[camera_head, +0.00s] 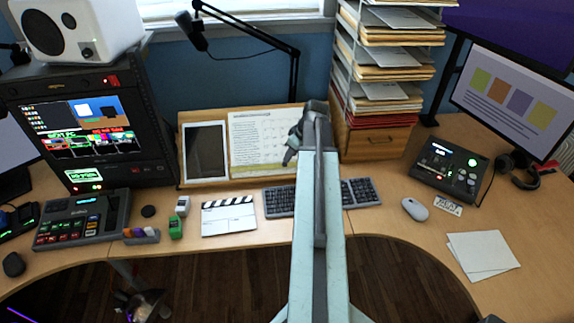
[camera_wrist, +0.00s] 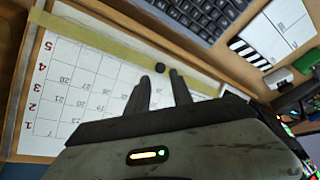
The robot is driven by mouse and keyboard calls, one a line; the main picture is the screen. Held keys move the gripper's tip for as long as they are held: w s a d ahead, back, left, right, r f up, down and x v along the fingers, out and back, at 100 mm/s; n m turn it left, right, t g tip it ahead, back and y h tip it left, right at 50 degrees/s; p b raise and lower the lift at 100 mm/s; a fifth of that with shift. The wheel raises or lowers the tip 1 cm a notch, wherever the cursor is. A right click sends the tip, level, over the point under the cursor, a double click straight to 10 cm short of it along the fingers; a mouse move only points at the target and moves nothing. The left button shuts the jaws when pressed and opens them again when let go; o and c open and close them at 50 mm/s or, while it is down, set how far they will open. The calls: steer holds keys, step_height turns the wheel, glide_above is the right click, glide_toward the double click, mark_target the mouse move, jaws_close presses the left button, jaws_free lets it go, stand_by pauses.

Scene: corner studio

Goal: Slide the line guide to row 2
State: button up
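The line guide (camera_wrist: 100,42) is a yellowish see-through strip with a small dark knob (camera_wrist: 160,68). In the wrist view it lies across the printed sheet (camera_wrist: 75,95), along the edge beyond the row marked 5. Red numbers 1 to 5 run along the sheet's left side, with row 2 (camera_wrist: 33,108) well away from the strip. In the head view the sheet (camera_head: 265,135) stands on a wooden board, partly behind my arm. My gripper (camera_wrist: 160,77) is open over the sheet, its two fingers apart. The knob shows just beyond and between the fingertips; contact cannot be told.
A tablet (camera_head: 205,150) leans on the board (camera_head: 215,182) left of the sheet. A keyboard (camera_head: 278,202), a clapperboard (camera_head: 228,218) and a mouse (camera_head: 414,209) lie in front. A paper rack (camera_head: 385,70) stands close on the right. A microphone arm (camera_head: 292,80) rises behind.

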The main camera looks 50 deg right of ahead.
mark_target(285, 164)
steer(key=b+x, duration=0.4)
steer(key=x, duration=0.1)
steer(key=shift+f, duration=0.3)
steer(key=shift+r, duration=0.1)
jaws_close()
stand_by(0.9)
